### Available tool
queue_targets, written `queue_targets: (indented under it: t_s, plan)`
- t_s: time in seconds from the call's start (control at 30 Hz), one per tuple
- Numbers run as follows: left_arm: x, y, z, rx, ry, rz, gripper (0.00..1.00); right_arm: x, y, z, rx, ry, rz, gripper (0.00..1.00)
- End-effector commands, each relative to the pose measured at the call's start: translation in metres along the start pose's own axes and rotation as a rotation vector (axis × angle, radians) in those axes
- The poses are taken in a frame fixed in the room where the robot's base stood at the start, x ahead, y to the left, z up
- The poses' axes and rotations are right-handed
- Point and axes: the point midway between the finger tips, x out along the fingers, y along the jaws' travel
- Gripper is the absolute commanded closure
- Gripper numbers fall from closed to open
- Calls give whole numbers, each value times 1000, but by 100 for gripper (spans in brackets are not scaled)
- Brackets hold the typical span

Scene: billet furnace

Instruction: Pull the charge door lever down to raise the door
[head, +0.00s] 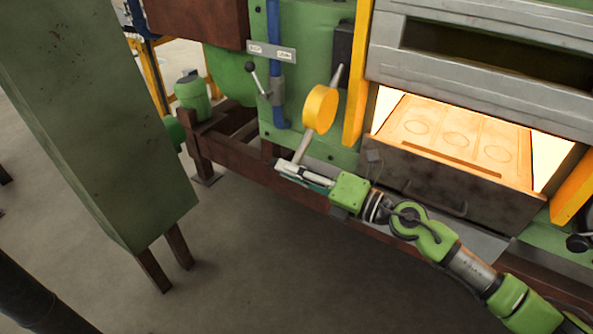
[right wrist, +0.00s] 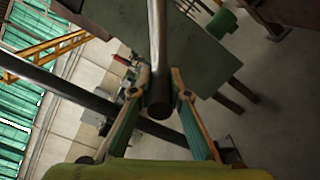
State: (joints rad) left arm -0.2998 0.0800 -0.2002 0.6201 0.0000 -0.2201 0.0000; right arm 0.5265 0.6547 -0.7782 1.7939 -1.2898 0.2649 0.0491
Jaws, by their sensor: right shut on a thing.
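The charge door lever (head: 303,148) is a grey rod on a round yellow hub (head: 320,108) on the green furnace front. Its lower end slants down and left. My right gripper (head: 290,169) is shut on that lower end. In the right wrist view the rod (right wrist: 158,45) comes down from the top, and its dark end sits between the two fingers (right wrist: 160,100). The grey door (head: 475,80) is above a glowing opening (head: 450,130), with a lit floor visible below its lower edge. My left gripper is not in view.
A smaller black-knobbed handle (head: 256,78) is on a blue pipe (head: 274,50) left of the hub. Yellow guides flank the opening, and a dark box front with a handle (head: 435,200) is below it. A green cabinet (head: 95,120) stands at left. The floor between is clear.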

Motion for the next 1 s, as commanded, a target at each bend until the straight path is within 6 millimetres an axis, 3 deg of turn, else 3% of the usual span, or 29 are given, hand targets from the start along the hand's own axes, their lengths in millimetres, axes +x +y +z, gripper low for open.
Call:
queue_targets:
  t_s: [0.47,0.5,0.57,1.0]
  plan:
    - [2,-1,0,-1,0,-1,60,1,-8,0,1,-4,-9,100]
    - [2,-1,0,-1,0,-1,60,1,-8,0,1,-4,-9,79]
    - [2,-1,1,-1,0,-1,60,0,-8,0,1,-4,-9,67]
    - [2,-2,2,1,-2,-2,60,-7,-6,1,3,-4,-6,67]
